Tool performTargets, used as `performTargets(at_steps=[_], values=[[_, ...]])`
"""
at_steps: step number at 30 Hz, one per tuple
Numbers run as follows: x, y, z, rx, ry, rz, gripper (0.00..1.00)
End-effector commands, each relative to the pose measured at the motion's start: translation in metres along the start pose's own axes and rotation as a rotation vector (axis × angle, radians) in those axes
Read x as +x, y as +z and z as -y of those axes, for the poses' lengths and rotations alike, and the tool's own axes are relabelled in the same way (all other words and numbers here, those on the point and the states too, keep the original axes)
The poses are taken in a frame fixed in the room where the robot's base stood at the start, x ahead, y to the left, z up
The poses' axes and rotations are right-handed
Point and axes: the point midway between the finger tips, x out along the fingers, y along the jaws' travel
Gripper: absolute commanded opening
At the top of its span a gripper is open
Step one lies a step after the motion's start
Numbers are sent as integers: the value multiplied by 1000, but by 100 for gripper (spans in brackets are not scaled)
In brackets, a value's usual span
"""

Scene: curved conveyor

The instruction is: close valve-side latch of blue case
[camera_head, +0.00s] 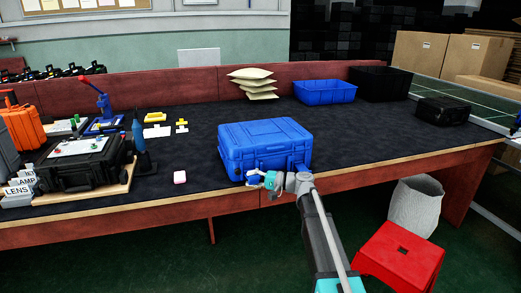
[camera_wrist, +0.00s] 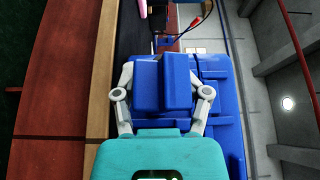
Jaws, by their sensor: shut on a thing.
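The blue case (camera_head: 265,136) stands closed on the dark bench top near its front edge. My gripper (camera_head: 260,180) is at the lower front of the case, reaching in from the right. In the wrist view the gripper (camera_wrist: 163,64) has its two fingers on either side of a blue latch-like block (camera_wrist: 163,88), shut on it. The blue case body (camera_wrist: 226,112) lies just right of and behind that block. The fingertips are partly hidden by the block. I cannot make out the valve, nor whether the latch is fully down.
A blue bin (camera_head: 325,92) is behind right. A red stool (camera_head: 400,258) stands below.

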Motion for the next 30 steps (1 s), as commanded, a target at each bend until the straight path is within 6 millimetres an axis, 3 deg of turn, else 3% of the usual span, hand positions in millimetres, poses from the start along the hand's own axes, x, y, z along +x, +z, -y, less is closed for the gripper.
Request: performTargets(at_steps=[30], values=[[18, 17, 0, 1, -1, 3, 26]])
